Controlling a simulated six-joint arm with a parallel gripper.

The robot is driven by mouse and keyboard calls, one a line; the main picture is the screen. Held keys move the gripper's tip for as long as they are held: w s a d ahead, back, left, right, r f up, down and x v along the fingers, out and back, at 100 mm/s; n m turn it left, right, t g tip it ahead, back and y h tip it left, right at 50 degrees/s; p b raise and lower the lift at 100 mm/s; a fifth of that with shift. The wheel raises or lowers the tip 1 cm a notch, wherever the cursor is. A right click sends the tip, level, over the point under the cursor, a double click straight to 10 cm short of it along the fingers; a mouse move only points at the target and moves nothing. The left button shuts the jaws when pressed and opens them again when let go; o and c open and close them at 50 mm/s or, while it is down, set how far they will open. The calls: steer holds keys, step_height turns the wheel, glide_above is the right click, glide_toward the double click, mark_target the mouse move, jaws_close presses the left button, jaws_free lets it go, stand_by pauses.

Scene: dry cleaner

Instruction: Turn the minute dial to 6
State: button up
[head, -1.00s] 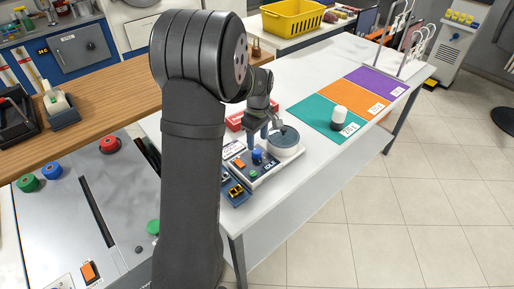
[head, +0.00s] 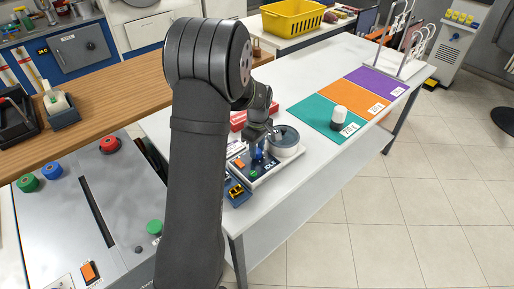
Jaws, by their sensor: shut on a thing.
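The small control unit (head: 262,177) stands on the white table's near end, with a blue dial (head: 258,155), an orange switch and a green button on its panel. The panel reads "IDLE". My gripper (head: 259,148) points down over the dial and is shut on it. The fingers and wrist cover much of the dial. Its numbers and pointer are too small to read.
A round grey-topped pot (head: 284,139) is at the back right of the unit, close to my gripper. A red box (head: 238,121) lies behind. A yellow-and-black item (head: 236,190) sits in front. A white cylinder with a dark base (head: 338,117) stands on the teal mat (head: 310,113).

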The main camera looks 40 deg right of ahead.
steer(key=m, duration=0.7)
steer(key=shift+m, duration=0.3)
steer(key=m, duration=1.5)
steer(key=shift+h, duration=0.3)
steer(key=m, duration=0.7)
steer(key=shift+w+r, duration=0.1)
